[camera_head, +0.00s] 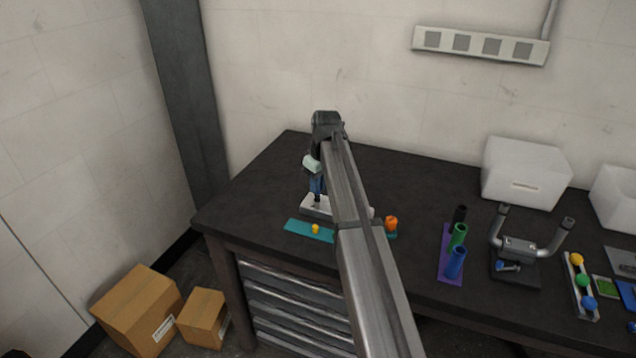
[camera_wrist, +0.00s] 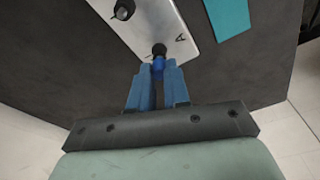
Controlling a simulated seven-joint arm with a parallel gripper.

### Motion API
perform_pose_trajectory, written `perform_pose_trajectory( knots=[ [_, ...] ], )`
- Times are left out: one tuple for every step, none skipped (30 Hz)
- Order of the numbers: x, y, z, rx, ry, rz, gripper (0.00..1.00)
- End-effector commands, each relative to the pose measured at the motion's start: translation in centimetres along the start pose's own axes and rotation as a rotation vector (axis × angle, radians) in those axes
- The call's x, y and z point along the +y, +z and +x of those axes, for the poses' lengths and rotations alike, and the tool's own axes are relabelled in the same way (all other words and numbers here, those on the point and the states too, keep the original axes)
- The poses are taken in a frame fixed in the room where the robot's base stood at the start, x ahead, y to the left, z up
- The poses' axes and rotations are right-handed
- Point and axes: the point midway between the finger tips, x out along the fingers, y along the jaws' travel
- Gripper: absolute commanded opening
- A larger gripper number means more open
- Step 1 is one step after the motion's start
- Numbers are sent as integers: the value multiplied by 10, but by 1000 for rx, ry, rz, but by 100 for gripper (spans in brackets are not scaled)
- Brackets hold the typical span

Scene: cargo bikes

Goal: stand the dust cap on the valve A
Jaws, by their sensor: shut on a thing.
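The cap shows between the fingertips, right beside a black valve (camera_wrist: 159,49) near the letter A on the plate. The cap and this valve overlap in the wrist view; I cannot tell whether they touch. A second black valve (camera_wrist: 124,10) stands further along the plate. In the head view my gripper (camera_head: 317,192) is over the plate (camera_head: 309,207), and my arm covers much of it.
A teal mat (camera_head: 298,227) with a yellow piece (camera_head: 315,229) lies in front of the plate. An orange piece (camera_head: 391,222) stands right of my arm. Further right are a purple strip (camera_head: 444,268) with colored cylinders and a handlebar stand (camera_head: 518,247). The back-left bench is clear.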

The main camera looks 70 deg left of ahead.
Motion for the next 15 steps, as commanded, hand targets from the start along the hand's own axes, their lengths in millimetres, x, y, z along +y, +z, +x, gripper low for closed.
perform_pose_trajectory(
  knots=[
    [0, 0, 1, 0, 0, 0, 0],
    [0, 0, 1, 0, 0, 0, 0],
    [0, 0, 2, 0, 0, 0, 0],
    [0, 0, 2, 0, 0, 0, 0],
    [0, 0, 2, 0, 0, 0, 0],
    [0, 0, 3, 0, 0, 0, 0],
    [0, 0, 3, 0, 0, 0, 0],
    [0, 1, 3, 0, 0, 0, 0],
    [0, 1, 4, 0, 0, 0, 0],
    [0, 1, 4, 0, 0, 0, 0],
    [0, 1, 5, 0, 0, 0, 0],
    [0, 1, 5, 0, 0, 0, 0],
    [0, 1, 6, 0, 0, 0, 0],
    [0, 1, 6, 0, 0, 0, 0],
    [0, 1, 6, 0, 0, 0, 0]
  ],
)
